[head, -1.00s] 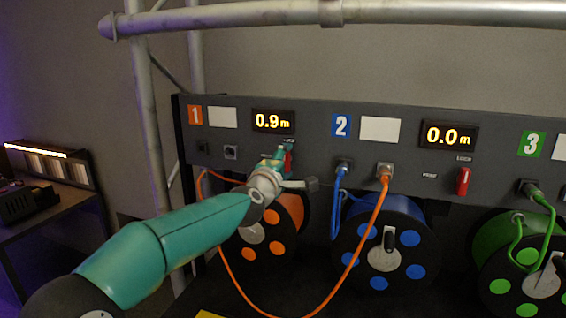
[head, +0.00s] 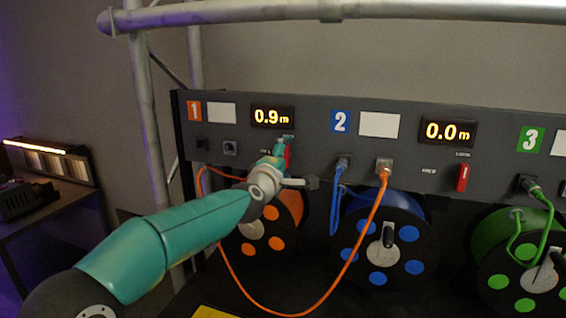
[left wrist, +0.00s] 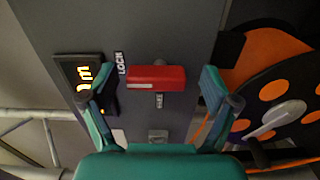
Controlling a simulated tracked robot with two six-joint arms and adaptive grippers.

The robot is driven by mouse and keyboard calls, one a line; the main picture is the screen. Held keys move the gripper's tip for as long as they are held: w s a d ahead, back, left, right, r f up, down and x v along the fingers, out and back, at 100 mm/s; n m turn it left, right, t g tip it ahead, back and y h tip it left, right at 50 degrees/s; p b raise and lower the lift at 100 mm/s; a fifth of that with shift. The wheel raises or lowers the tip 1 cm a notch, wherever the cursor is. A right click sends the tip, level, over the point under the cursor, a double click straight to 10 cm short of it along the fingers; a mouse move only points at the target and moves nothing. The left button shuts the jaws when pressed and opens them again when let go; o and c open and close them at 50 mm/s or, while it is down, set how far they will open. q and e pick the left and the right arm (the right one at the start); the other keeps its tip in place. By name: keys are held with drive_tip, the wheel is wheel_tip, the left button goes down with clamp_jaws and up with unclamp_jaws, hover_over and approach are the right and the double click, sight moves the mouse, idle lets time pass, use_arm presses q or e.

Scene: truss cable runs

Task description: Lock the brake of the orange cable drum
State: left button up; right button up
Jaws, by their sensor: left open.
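The orange cable drum (head: 272,225) sits under the panel section marked 1, partly hidden by my left arm. Its red brake lever (left wrist: 156,78) is on the panel below the 0.9 m display. In the left wrist view one end of the lever is beside the LOCK label (left wrist: 120,63), and the FREE label (left wrist: 159,100) is beside its long side. My left gripper (left wrist: 149,88) is open, one finger off each end of the lever with visible gaps. In the head view the left gripper (head: 280,154) mostly covers the lever. My right gripper is not in view.
An orange cable (head: 350,262) loops from the drum to a socket in section 2. The blue drum (head: 385,250) and green drum (head: 520,270) stand to the right. Section 2 has its own red lever (head: 462,178). Truss tubes (head: 145,130) rise at the left.

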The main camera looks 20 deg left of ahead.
use_arm(q)
drive_tip(key=shift+s, duration=0.1)
drive_tip(key=s, duration=1.1)
drive_tip(key=shift+s+a, duration=0.15)
drive_tip(key=shift+s, duration=0.25)
drive_tip(key=shift+f, duration=0.2)
